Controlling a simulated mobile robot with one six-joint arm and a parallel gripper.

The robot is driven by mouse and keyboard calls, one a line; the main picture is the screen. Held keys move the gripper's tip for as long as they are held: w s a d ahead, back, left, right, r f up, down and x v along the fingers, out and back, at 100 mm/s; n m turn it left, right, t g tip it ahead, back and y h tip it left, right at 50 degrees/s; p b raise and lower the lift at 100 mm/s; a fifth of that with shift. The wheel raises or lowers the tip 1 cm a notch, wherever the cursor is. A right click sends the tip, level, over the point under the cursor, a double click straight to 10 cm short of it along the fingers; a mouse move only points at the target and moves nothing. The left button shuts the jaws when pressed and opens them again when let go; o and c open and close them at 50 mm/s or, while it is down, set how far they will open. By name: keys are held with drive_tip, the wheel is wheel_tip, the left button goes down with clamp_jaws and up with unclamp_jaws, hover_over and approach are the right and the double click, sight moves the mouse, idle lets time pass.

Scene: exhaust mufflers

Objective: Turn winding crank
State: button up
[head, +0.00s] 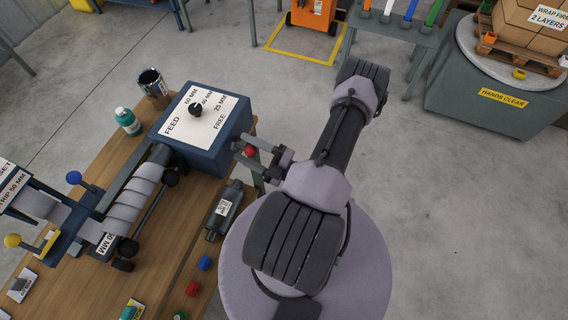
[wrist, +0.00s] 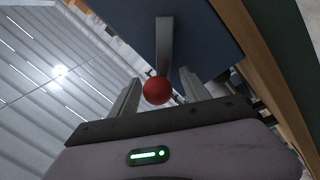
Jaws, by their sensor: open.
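The winding crank is on the right end of the blue feed box (head: 206,152) on the wooden bench. It shows a grey arm and a red knob (head: 250,151) in the head view. In the wrist view the grey crank arm (wrist: 164,45) runs to the red knob (wrist: 157,90), which lies between the two fingers. My gripper (head: 259,153) is open at the box's right side, with its fingers around the knob. In the wrist view my gripper (wrist: 157,88) shows a gap on both sides of the knob, most clearly on the left.
A muffler (head: 224,210) lies on the bench (head: 165,262) in front of the box. A teal bottle (head: 128,121) and a dark can (head: 152,84) stand behind left. A roller assembly (head: 130,200) lies left of the box.

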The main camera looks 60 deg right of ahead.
drive_tip(key=s+f+p, duration=0.1)
drive_tip(key=s+f, duration=0.2)
drive_tip(key=s, duration=1.2)
drive_tip(key=shift+s, duration=0.35)
drive_tip(key=shift+d, duration=0.1)
idle(2.5)
